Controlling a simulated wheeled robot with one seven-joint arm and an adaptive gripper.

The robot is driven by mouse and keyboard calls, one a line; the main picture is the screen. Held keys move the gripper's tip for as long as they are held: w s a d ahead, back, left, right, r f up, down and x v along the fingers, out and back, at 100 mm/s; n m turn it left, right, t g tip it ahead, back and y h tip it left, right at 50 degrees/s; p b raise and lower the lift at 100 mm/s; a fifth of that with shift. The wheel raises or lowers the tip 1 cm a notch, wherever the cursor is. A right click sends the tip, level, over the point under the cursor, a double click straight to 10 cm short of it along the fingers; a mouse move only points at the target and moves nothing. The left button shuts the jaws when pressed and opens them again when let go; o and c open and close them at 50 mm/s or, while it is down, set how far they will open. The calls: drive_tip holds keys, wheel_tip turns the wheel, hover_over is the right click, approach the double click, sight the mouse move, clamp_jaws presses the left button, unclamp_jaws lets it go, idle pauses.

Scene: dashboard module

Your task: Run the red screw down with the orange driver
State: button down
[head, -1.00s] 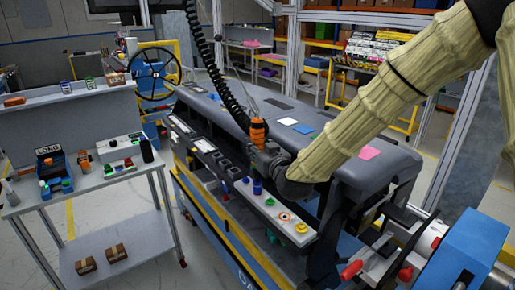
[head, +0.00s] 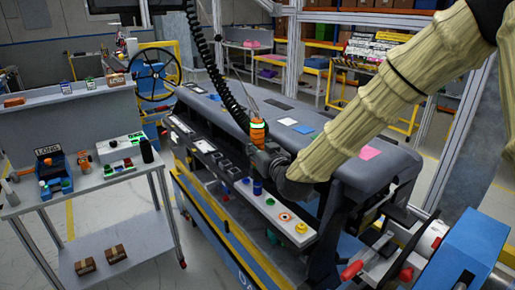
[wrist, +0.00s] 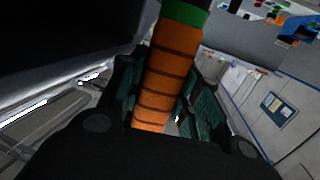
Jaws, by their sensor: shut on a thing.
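The orange driver (head: 259,134) hangs from a black coiled cable over the dashboard module and stands roughly upright. My gripper (head: 266,152) is shut around it at the dashboard's front edge. In the wrist view the driver's ribbed orange grip (wrist: 168,82) runs between the dark green finger pads, with a bright green band at its upper end. The driver's tip and the red screw cannot be made out; my gripper and the dashboard hide that spot.
The dashboard (head: 330,135) lies along a blue and yellow stand. A cart (head: 100,180) at left holds a blue bin and a white box (head: 120,147) with a green-lit display. Open floor lies between cart and stand.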

sight(260, 131)
drive_tip(key=shift+r+p, duration=1.2)
drive_tip(key=shift+r, duration=1.8)
